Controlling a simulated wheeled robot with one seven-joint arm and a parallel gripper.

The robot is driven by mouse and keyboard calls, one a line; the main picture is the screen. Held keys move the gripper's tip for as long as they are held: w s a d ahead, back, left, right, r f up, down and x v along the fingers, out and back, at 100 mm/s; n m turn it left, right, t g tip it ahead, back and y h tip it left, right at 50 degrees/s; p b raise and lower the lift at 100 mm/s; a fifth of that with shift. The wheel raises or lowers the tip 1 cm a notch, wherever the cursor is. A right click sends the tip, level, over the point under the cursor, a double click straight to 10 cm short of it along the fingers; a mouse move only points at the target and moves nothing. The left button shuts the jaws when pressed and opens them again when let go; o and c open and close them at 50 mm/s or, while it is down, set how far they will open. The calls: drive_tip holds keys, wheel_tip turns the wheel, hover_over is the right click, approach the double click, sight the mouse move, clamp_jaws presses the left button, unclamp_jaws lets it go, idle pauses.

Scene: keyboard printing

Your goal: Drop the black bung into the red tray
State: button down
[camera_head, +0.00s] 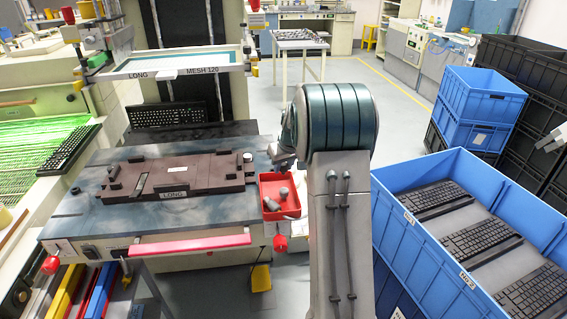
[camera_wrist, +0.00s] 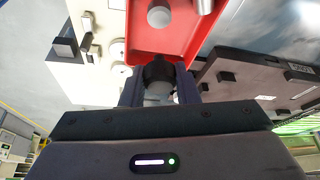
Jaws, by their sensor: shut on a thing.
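The red tray (camera_head: 270,187) hangs at the right edge of the printing machine in the head view, with grey pieces in it. In the wrist view the tray (camera_wrist: 187,42) fills the top middle and holds a pale round piece and a metal cylinder. My gripper (camera_wrist: 158,80) is shut on the black bung (camera_wrist: 157,68), which sits between its two dark fingers. The bung appears in front of the tray's near edge; I cannot tell its height above it. In the head view my arm hides most of the gripper, and the bung cannot be made out.
A dark printing bed (camera_head: 90,212) with a brown fixture (camera_head: 205,172) lies left of the tray. A blue crate (camera_head: 408,240) with several keyboards stands to the right. A screen frame (camera_head: 180,68) is above the bed. A red knob (camera_head: 280,243) is below the tray.

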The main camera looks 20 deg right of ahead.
drive_tip(key=shift+f+b, duration=0.45)
drive_tip(key=shift+f, duration=0.85)
drive_tip(key=c, duration=1)
unclamp_jaws()
drive_tip(key=shift+c, duration=0.2)
drive_tip(key=shift+r, duration=0.1)
drive_tip(key=b+v, duration=0.1)
drive_tip(key=v, duration=1.2)
drive_tip(key=shift+r, duration=0.35)
drive_tip(key=shift+s, duration=0.1)
